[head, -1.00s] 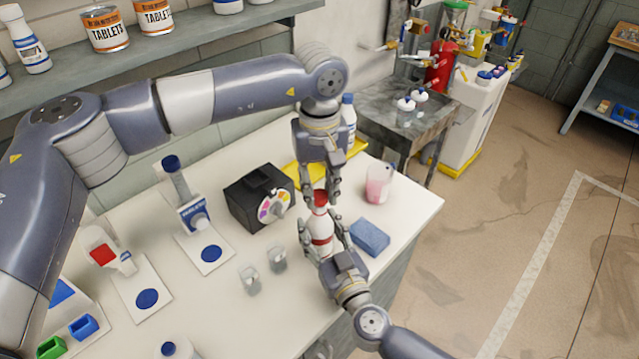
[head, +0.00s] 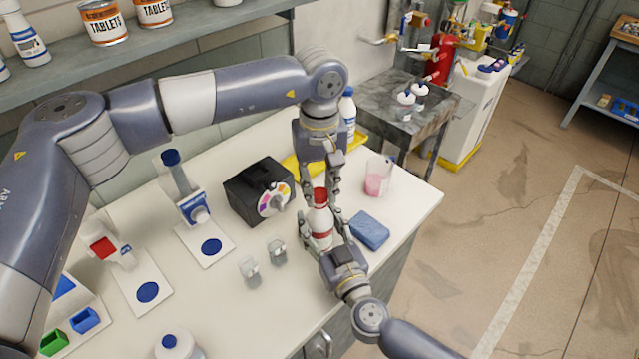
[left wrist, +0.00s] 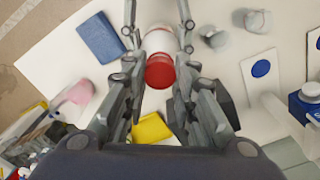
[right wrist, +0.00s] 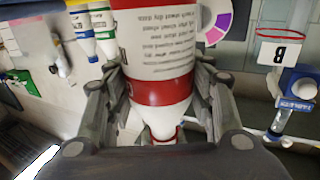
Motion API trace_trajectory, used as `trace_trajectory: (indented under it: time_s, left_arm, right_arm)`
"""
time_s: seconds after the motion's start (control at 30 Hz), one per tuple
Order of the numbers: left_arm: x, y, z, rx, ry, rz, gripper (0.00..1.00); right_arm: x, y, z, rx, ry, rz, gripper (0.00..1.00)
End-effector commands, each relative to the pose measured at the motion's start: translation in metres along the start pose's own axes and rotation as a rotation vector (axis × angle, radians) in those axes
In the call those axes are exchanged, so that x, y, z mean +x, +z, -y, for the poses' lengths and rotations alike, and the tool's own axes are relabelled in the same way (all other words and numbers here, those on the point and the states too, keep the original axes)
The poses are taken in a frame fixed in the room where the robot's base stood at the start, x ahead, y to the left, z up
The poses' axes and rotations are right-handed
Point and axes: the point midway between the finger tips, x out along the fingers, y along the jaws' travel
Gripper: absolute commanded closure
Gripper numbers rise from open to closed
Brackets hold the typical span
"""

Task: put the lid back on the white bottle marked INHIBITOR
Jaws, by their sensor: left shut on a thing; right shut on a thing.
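The white bottle (head: 319,225) with red bands stands about upright above the front of the bench. My right gripper (head: 324,240) is shut around its body. The right wrist view shows its label upside down (right wrist: 155,40); I cannot read INHIBITOR there. The red lid (head: 320,195) is at the bottle's top, and my left gripper (head: 321,190) is shut on it from above. In the left wrist view the lid (left wrist: 160,72) lies in line with the bottle (left wrist: 160,41). The fingers hide the joint, so I cannot tell whether the lid is seated.
A blue sponge (head: 369,230) and a beaker of pink liquid (head: 376,178) are right of the bottle. Two small glasses (head: 276,252) and a black box with a coloured dial (head: 255,190) are left. Another white bottle (head: 180,348) stands at the near edge.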

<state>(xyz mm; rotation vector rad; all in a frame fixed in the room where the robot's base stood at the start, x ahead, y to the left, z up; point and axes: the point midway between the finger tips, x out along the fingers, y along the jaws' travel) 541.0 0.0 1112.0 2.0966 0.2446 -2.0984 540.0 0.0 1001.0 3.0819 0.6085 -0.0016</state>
Motion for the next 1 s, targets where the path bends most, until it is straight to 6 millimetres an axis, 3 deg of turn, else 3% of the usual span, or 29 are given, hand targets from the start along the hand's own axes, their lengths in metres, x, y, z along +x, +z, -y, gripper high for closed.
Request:
trace_trajectory:
  time_s: [0.27, 0.3, 0.47, 1.0]
  left_arm:
    - [0.0063, 0.0001, 0.0004, 0.000, -0.001, 0.001, 0.82]
    - [0.0063, 0.0000, 0.0003, 0.000, -0.001, 0.000, 0.82]
    - [0.0062, 0.0000, 0.0002, 0.075, -0.001, 0.000, 0.82]
    - [0.0063, 0.0000, -0.0002, 1.008, -0.001, 0.001, 0.82]
  right_arm:
    - [-0.0002, 0.0007, 0.0000, 0.000, 0.000, 0.001, 0.94]
    - [-0.0002, 0.0007, 0.0000, 0.000, 0.000, 0.001, 1.00]
    - [-0.0002, 0.0007, 0.0000, 0.000, 0.000, 0.001, 1.00]
    - [-0.0002, 0.0008, -0.0001, 0.000, 0.000, 0.002, 1.00]
